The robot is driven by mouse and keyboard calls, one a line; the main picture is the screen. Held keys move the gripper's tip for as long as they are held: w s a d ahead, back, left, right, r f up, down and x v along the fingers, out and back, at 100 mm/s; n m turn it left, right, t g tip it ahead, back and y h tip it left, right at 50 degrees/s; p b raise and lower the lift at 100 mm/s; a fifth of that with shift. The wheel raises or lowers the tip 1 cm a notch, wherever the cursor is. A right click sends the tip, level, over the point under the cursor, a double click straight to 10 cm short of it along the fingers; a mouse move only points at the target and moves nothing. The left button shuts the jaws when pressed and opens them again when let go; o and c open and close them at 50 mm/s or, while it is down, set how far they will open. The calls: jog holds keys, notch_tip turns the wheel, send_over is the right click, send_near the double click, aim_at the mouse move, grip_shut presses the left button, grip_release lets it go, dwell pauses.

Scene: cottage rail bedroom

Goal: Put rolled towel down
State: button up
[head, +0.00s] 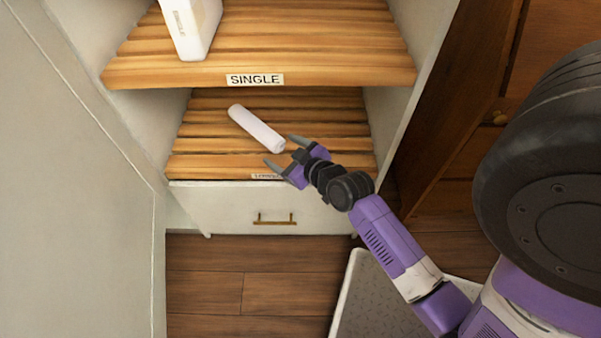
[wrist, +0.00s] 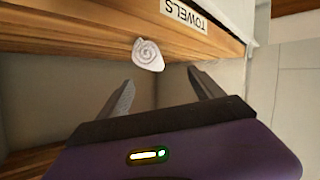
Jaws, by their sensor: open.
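The rolled towel (head: 256,128) is a white roll lying slantwise on the lower slatted wooden shelf (head: 215,145). Its near end points toward my gripper (head: 279,151). In the wrist view the towel (wrist: 148,55) shows as a round white end with a spiral, resting on the wooden slats just beyond the fingertips. My gripper is open, and its two fingers (wrist: 160,85) stand apart with nothing between them. The fingertips are at the towel's near end, close to the shelf's front edge. A "TOWELS" label (wrist: 182,15) is on the shelf front.
An upper slatted shelf (head: 260,60) labelled "SINGLE" overhangs the lower one and carries a white box-like item (head: 191,25). A drawer with a brass handle (head: 274,219) is below. Cabinet side walls bound both sides. The lower shelf has bare slats around the towel.

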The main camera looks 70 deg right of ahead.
jog(key=s+a+r+n+t+y, duration=0.1)
jog(key=s+a, duration=0.3)
jog(key=a, duration=0.3)
jog(key=s+a+r+n+y, duration=0.1)
jog(key=s+a, duration=0.2)
jog(key=a, duration=0.5)
jog(key=s+a+r+n+t+y, duration=0.1)
jog(key=s+a+r+y, duration=0.3)
jog(key=s+a+r, duration=0.6)
jog(key=shift+s+a+r+t+y, duration=0.15)
jog(key=shift+a+t+y, duration=0.3)
jog(key=shift+a, duration=1.1)
